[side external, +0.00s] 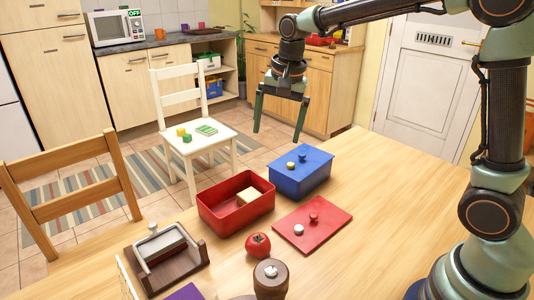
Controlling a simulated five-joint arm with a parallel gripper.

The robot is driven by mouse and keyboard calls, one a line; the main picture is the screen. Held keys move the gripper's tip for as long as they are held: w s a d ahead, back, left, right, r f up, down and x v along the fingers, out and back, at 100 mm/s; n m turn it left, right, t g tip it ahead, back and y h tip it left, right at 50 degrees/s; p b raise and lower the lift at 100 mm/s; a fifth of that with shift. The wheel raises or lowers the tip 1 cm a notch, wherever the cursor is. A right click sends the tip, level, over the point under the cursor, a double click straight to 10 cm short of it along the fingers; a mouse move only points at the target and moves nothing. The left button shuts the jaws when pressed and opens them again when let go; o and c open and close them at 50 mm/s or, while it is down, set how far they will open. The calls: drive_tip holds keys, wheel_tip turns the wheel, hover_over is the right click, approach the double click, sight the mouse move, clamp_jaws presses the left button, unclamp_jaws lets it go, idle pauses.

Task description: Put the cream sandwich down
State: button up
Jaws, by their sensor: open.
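A cream block (249,195), which looks like the cream sandwich, lies inside the open red box (236,215), near its right-hand side. The box's front wall hides its lower part. My gripper (277,137) is open and empty, with its two dark green fingers pointing down. In the picture it hangs higher than the red box and a little to the right, apart from the sandwich.
A closed blue box (300,177) stands right of the red box. A red lid (325,219) lies flat in front of it. A tomato (258,245), a brown wooden pot (270,279) and a brown holder (190,269) are nearer.

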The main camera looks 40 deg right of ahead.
drive_tip(key=s+d+r+n+t, duration=0.1)
drive_tip(key=s+d+n+t, duration=0.1)
drive_tip(key=s+n, duration=0.8)
drive_tip(key=s+t, duration=0.1)
drive_tip(key=s, duration=0.5)
drive_tip(key=shift+d+n, duration=0.25)
drive_tip(key=shift+n, duration=0.15)
